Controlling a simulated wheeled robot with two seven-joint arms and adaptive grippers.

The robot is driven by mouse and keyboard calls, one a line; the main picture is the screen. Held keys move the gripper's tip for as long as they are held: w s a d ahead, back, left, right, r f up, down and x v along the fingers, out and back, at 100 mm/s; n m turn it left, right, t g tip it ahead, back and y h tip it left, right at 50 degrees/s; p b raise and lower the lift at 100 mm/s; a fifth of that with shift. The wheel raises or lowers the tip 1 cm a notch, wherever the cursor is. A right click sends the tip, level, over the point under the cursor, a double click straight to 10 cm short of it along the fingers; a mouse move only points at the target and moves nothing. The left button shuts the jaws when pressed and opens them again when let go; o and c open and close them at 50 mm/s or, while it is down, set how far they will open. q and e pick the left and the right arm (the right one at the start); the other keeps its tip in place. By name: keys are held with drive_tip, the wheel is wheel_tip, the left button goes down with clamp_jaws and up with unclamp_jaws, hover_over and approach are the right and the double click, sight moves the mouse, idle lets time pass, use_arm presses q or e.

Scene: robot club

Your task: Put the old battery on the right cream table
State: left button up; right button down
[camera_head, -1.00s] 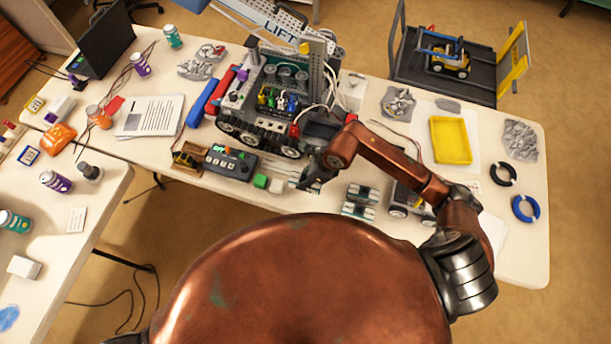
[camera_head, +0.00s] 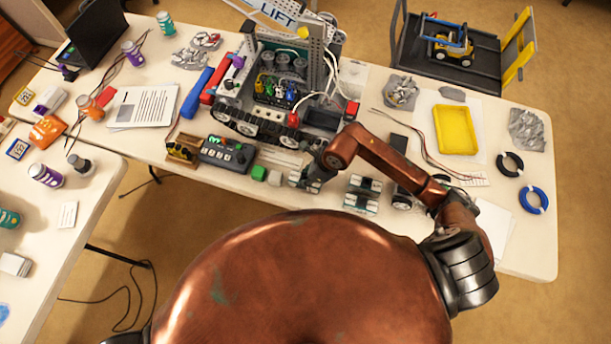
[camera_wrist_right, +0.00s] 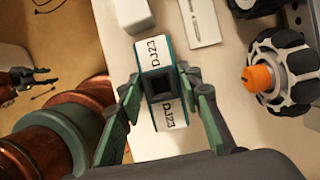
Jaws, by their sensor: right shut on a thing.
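My right gripper (camera_head: 310,180) is over the front edge of the long cream table (camera_head: 520,255), on the right in the head view. In the right wrist view it (camera_wrist_right: 160,95) is shut on a white block with teal edges, marked DJ23 (camera_wrist_right: 155,55), with a dark square in its middle. I cannot tell whether this block is the old battery, or whether it touches the table. A similar white-and-teal block (camera_head: 362,184) lies to its right. My left gripper (camera_wrist_right: 48,77) shows small in the wrist view, fingers apart and empty.
A tracked robot (camera_head: 262,125) stands behind my right gripper. A yellow tray (camera_head: 455,130) lies to the right. Another cream table (camera_head: 95,205) is at the left, with cans on it.

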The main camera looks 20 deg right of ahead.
drive_tip(key=shift+f+b, duration=0.35)
drive_tip(key=shift+f, duration=0.05)
idle(0.4)
drive_tip(key=c, duration=1.3)
unclamp_jaws()
drive_tip(key=shift+r+p, duration=2.3)
drive_tip(key=shift+r, duration=1.2)
